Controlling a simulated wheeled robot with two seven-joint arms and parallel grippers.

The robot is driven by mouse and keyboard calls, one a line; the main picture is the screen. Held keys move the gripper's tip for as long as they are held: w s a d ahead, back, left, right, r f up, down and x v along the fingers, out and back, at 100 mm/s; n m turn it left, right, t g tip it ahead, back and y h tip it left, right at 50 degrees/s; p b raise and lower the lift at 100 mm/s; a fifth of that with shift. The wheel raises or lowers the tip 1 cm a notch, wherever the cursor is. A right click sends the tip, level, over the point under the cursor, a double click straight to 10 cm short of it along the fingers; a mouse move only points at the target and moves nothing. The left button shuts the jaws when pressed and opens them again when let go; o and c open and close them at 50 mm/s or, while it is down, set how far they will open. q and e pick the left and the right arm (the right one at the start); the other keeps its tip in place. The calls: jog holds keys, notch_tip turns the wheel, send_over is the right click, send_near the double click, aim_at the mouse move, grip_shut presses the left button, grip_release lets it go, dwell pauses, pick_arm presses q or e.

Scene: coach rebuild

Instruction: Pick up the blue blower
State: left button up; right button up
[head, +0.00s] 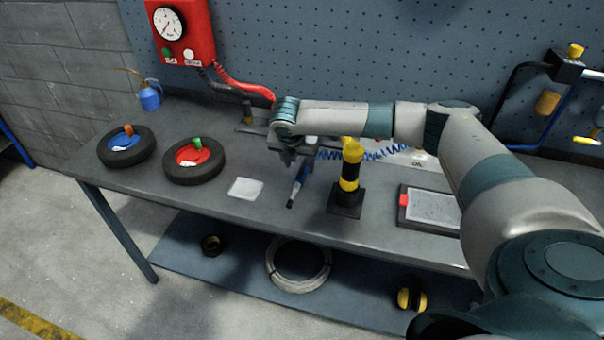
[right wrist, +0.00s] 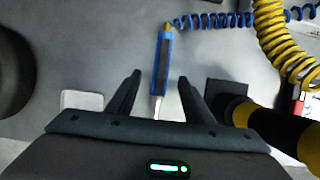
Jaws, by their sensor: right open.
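The blue blower (head: 299,181) lies on the grey workbench, partly hidden by my right arm. In the right wrist view the blower (right wrist: 162,62) has a blue body with a dark middle, a brass-coloured fitting at its far end and a thin pale nozzle pointing toward me. My right gripper (head: 291,157) is over the bench at the blower. Its fingers (right wrist: 159,77) are apart, one on each side of the blower's near end in the picture, with nothing held. I cannot tell the exact height. My left gripper is not in view.
A blue coiled hose (right wrist: 215,20) runs from the blower's far end. A yellow-and-black post (head: 349,170) stands close on the right. A white pad (head: 245,188) and two wheels (head: 194,163) (head: 126,148) lie left. A framed tray (head: 431,206) lies right.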

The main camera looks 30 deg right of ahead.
aim_at(302, 171)
jog(key=shift+w+d+f+p, duration=0.15)
jog(key=shift+d+f+p, duration=0.1)
jog(key=shift+f+p, duration=0.35)
jog(key=shift+p+x, duration=0.55)
jog(key=shift+x, duration=1.35)
jog(key=shift+c, duration=0.4)
grip_shut()
jog(key=shift+r, duration=0.1)
notch_tip(302, 171, up, 9)
jog(key=b, duration=0.3)
jog(key=shift+r, duration=0.45)
